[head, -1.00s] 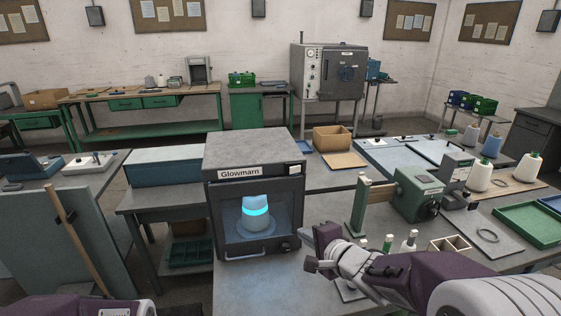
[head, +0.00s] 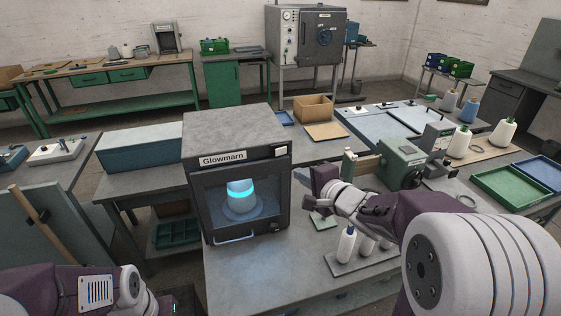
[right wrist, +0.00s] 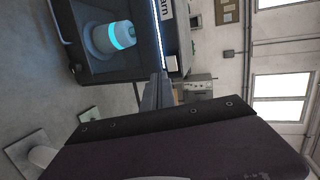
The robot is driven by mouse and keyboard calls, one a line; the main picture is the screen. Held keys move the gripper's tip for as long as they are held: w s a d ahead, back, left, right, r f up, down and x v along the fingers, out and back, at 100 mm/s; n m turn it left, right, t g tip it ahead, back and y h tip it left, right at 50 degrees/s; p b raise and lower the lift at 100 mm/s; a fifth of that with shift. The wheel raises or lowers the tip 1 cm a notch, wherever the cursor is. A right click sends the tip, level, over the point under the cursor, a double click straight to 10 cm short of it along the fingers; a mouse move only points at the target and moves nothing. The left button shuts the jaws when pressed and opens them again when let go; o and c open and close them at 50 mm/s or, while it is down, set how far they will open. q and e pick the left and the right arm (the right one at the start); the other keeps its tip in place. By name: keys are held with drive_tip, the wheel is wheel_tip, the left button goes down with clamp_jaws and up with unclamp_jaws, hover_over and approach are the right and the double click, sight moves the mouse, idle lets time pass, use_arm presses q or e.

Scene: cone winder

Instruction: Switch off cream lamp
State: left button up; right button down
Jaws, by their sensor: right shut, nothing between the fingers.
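A dark grey cabinet labelled Glowmarn (head: 228,124) stands on the grey bench. Behind its front window is a lit pale cone (head: 240,203) with a bright cyan band; it also shows in the right wrist view (right wrist: 112,38). A small cream switch (head: 281,151) sits at the upper right of the cabinet front, and in the right wrist view it is just beyond my fingers (right wrist: 172,62). My right gripper (head: 318,182) is shut and empty, right of the cabinet front and apart from the switch in the head view. My left arm shows at lower left, its gripper out of view.
White bobbins (head: 346,244) stand on a plate below my right arm. A green winder (head: 400,165) and yarn cones (head: 503,132) stand behind it to the right. A cardboard box (head: 313,107) sits behind the cabinet. The bench in front of the cabinet is clear.

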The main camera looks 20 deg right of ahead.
drive_tip(key=b, duration=0.1)
approach(281, 151)
drive_tip(key=w+a+f, duration=0.3)
drive_tip(key=w+f, duration=0.1)
drive_tip(key=shift+w+r, duration=0.15)
drive_tip(key=shift+w, duration=0.65)
